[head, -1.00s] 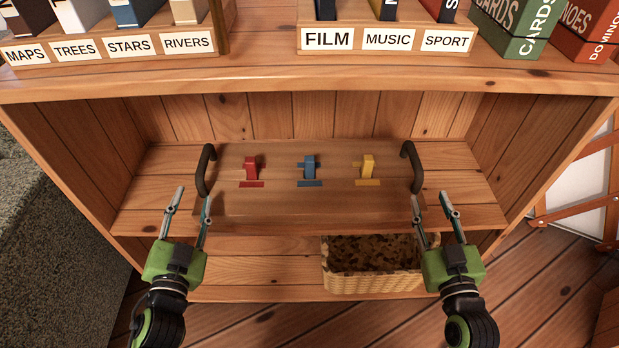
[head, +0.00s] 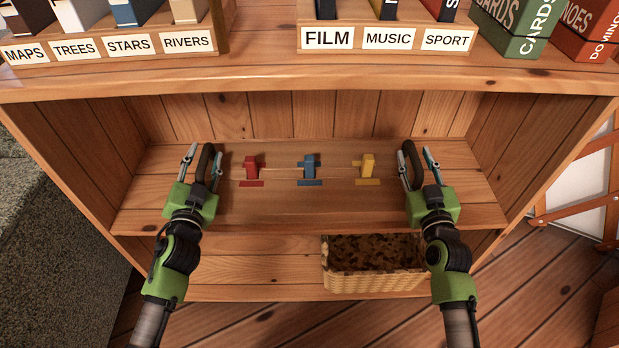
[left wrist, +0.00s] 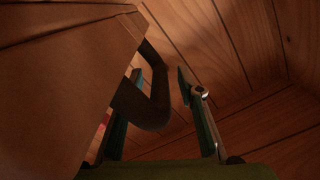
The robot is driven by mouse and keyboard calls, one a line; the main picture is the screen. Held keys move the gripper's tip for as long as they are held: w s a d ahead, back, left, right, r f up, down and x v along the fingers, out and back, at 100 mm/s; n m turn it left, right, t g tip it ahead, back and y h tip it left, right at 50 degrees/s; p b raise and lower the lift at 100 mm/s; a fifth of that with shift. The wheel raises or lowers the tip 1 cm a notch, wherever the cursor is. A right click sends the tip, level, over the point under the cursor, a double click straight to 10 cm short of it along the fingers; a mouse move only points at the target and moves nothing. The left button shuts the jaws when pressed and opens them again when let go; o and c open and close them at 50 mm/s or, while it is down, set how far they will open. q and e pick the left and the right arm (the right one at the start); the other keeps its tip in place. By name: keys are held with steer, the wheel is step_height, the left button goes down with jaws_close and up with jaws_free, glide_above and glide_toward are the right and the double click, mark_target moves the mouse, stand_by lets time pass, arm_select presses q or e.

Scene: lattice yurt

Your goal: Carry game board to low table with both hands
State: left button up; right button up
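The game board (head: 310,203) is a flat wooden board with red, blue and yellow pieces, lying on the shelf. A dark handle stands at each end. My left gripper (head: 202,160) is open, with its fingers either side of the left handle (head: 206,162). In the left wrist view that handle (left wrist: 152,108) shows between the two parted fingers (left wrist: 161,82), nearer the left one. My right gripper (head: 418,163) is open, with its fingers either side of the right handle (head: 413,160). I cannot tell whether any finger touches a handle. The low table is not in view.
The board lies inside a wooden shelf unit (head: 300,88) with side walls and a top above it. Labelled boxes and card cases (head: 515,25) stand on top. A wicker basket (head: 372,283) sits on the lower shelf. A grey textured block (head: 45,240) stands at left.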

arm_select(q)
jaws_close()
arm_select(e)
jaws_close()
